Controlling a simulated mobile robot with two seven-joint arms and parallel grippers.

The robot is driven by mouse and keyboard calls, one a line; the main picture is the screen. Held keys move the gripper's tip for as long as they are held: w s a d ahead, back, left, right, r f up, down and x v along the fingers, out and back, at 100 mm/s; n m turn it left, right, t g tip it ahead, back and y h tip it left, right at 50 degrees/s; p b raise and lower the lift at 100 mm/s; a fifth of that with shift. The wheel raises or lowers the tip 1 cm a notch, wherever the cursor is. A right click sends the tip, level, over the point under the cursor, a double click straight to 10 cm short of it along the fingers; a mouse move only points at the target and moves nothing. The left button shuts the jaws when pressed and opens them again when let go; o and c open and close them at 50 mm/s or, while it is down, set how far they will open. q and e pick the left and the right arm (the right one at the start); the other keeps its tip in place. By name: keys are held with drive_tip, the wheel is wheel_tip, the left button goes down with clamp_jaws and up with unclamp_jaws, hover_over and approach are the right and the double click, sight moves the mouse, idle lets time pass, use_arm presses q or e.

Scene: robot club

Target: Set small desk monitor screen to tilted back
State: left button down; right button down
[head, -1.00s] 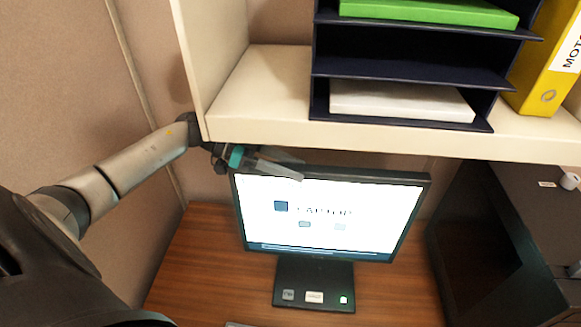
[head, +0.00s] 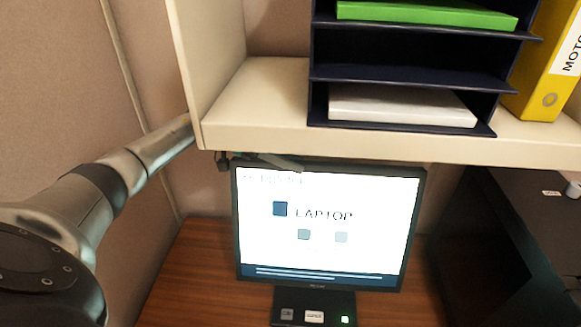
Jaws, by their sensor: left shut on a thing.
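The small desk monitor (head: 325,255) stands under the shelf, with its lit screen facing me and its face leaning back. Its dark base (head: 313,308) rests on the wooden desk, and the screen's lower edge covers the back of the base. My left gripper (head: 280,163) reaches under the shelf and is shut on the top edge of the monitor, left of its middle. The shelf lip is close above it and the fingertips are partly hidden. My right gripper is not in view.
A cream shelf (head: 260,136) overhangs the monitor closely, carrying a dark paper tray (head: 400,76) and a yellow binder (head: 545,75). A partition wall (head: 70,80) is at the left. A dark cabinet (head: 515,225) stands at the right. The desk (head: 195,270) left of the monitor is clear.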

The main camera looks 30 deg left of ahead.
use_arm(q)
drive_tip(key=shift+w+a+f, duration=0.1)
drive_tip(key=shift+w+a, duration=0.05)
drive_tip(key=c, duration=1)
unclamp_jaws()
drive_tip(key=o, duration=0.5)
drive_tip(key=shift+w+f, duration=0.1)
drive_tip(key=shift+w, duration=0.05)
drive_tip(key=b+v, duration=0.3)
drive_tip(key=v, duration=1.2)
drive_tip(key=shift+a, duration=0.1)
drive_tip(key=shift+s, duration=0.2)
